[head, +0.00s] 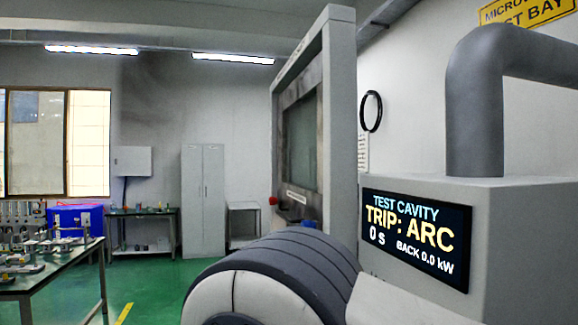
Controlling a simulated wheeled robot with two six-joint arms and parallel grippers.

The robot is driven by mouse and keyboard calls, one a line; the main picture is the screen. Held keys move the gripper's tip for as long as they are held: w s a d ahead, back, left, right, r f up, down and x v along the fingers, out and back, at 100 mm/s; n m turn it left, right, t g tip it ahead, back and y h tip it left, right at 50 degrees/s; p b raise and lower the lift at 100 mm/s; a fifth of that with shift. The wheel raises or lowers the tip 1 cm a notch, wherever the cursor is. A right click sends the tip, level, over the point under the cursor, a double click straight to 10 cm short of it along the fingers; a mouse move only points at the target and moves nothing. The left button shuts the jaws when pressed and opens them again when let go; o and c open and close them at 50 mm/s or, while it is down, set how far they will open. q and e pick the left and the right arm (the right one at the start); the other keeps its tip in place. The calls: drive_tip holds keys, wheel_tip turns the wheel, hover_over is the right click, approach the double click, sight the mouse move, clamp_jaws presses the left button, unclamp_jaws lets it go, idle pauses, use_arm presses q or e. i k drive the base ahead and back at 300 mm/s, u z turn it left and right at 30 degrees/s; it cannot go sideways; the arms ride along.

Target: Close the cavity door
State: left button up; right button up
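The cavity door (340,110) is a tall, pale grey framed panel with a dark window (301,145). It stands upright in the middle of the head view, turned at a steep angle to me. It looks swung open, standing out from the test cavity cabinet (510,240) at the right. The cavity opening and the hinges cannot be made out. The cabinet's display (417,240) reads "TRIP: ARC", 0 s, back 0.0 kW. Neither gripper is in view. A white and dark ribbed part in the foreground looks like my own arm and hides the door's lower end.
A thick grey duct (475,100) rises from the cabinet. A workbench (45,275) with small parts and a blue box (76,219) stand at the left. A locker (203,195) and a side table (145,215) are at the back wall. Green floor (150,285) is free between.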

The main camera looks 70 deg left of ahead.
sight(299, 204)
drive_tip(key=u, duration=2.15)
drive_tip(key=k, duration=0.6)
drive_tip(key=u, duration=0.75)
drive_tip(key=i, duration=1.4)
drive_tip(key=z, duration=0.65)
